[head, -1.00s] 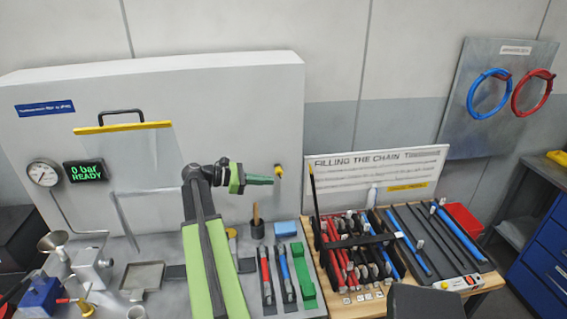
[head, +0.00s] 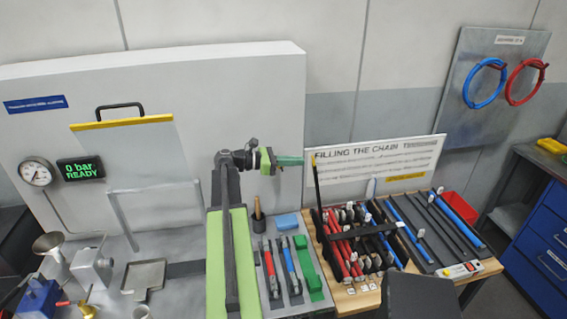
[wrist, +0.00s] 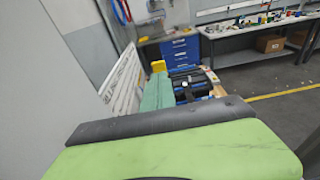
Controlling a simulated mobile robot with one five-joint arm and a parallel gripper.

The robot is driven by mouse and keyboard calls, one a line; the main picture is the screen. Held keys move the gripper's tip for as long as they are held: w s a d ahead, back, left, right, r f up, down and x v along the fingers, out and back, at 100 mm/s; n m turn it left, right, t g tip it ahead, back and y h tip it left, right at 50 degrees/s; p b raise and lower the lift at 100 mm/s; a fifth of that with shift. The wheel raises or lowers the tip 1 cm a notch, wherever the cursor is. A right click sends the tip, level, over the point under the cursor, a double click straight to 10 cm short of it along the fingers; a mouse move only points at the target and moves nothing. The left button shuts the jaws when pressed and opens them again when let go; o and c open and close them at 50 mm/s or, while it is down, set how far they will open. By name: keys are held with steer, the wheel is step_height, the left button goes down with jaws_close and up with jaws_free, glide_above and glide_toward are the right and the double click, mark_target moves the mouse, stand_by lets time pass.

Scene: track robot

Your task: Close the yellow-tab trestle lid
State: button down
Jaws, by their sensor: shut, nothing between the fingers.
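A thin dark lid (head: 317,205) stands upright, seen nearly edge-on, at the left side of the tool rack on the wooden trestle table. Its yellow tab (head: 313,162) is at the top. My gripper (head: 301,160) is shut and empty, its teal fingers level with the tab and just left of it. I cannot tell whether they touch. In the wrist view, the teal fingers (wrist: 157,92) point ahead, with the yellow tab (wrist: 158,66) just beyond their tips. My green arm link hides the lower part of that view.
Red and blue tools fill the rack (head: 438,262) right of the lid. A sign board (head: 375,160) stands behind it. On the left, a clear panel with a yellow bar (head: 120,122) stands before the white wall panel (head: 230,90).

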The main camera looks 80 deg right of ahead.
steer(key=shift+x, duration=1.2)
